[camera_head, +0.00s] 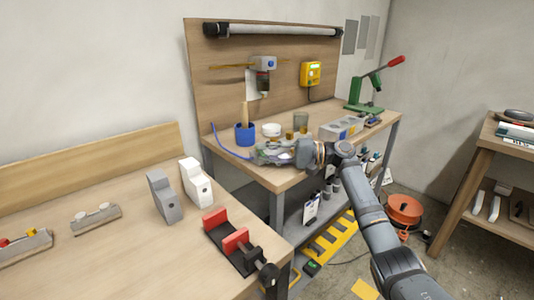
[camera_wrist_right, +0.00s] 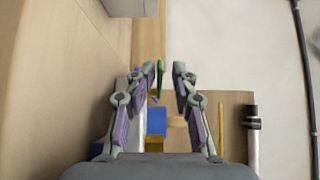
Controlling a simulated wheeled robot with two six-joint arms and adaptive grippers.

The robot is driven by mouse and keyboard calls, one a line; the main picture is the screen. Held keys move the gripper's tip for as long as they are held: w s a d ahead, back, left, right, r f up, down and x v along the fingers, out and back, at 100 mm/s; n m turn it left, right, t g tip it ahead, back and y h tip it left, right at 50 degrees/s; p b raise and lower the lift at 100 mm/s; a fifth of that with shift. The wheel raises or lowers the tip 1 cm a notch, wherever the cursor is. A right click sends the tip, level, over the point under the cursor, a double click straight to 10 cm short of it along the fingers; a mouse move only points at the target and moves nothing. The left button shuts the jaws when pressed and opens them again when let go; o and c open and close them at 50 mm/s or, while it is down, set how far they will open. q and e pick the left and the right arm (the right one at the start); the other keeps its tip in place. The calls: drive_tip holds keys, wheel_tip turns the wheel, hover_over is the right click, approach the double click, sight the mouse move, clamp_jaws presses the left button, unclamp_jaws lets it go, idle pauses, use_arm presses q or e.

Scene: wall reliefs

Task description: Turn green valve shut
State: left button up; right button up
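In the right wrist view, a narrow green piece (camera_wrist_right: 160,78), perhaps the valve's handle, shows between the fingertips of my right gripper (camera_wrist_right: 166,76). The fingers are spread, with a gap on the right side of the green piece; I cannot tell whether the left finger touches it. A blue block (camera_wrist_right: 156,121) shows between the fingers. In the head view my right gripper (camera_head: 264,152) is low over the front left of the far workbench. No green valve can be clearly made out there. My left gripper is out of view.
The far workbench (camera_head: 293,174) holds a blue cup (camera_head: 245,134), a grey tray (camera_head: 341,128) and a green press (camera_head: 365,106) with a red lever. A wooden back panel (camera_head: 225,100) stands behind it. The near bench (camera_head: 130,255) carries a red clamp (camera_head: 235,240) and two blocks.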

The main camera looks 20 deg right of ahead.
drive_tip(key=v, duration=0.8)
drive_tip(key=shift+o, duration=0.8)
